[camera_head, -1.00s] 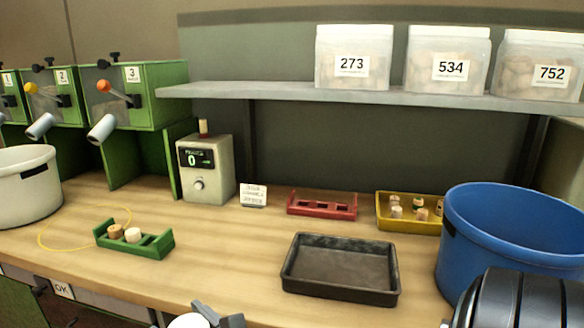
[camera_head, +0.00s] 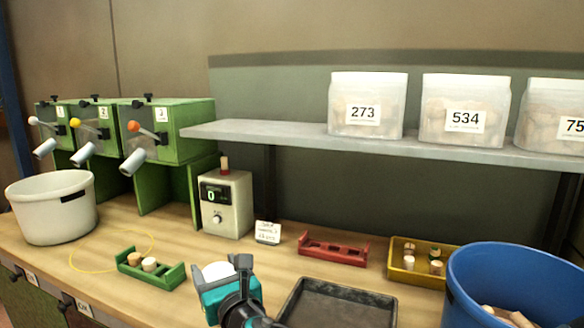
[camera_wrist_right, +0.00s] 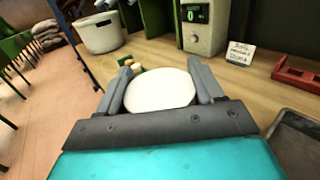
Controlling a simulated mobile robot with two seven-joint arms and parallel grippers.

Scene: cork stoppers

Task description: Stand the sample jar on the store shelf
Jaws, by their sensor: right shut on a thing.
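The sample jar shows as a white round top (camera_head: 217,271) near the bottom middle of the head view. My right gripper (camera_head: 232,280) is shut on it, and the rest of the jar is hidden. In the right wrist view the white round top (camera_wrist_right: 160,91) sits between the two grey fingers. The store shelf (camera_head: 270,134) is the grey board along the back wall, above and beyond the gripper. Its left stretch is bare. My left gripper is not in view.
Several labelled white tubs (camera_head: 464,110) fill the shelf's middle and right. Below are a counter device (camera_head: 227,205), a small card (camera_head: 267,232), a red rack (camera_head: 333,250), a yellow tray (camera_head: 400,275), a green rack (camera_head: 135,270), a black tray (camera_head: 335,305) and a blue bucket (camera_head: 465,280).

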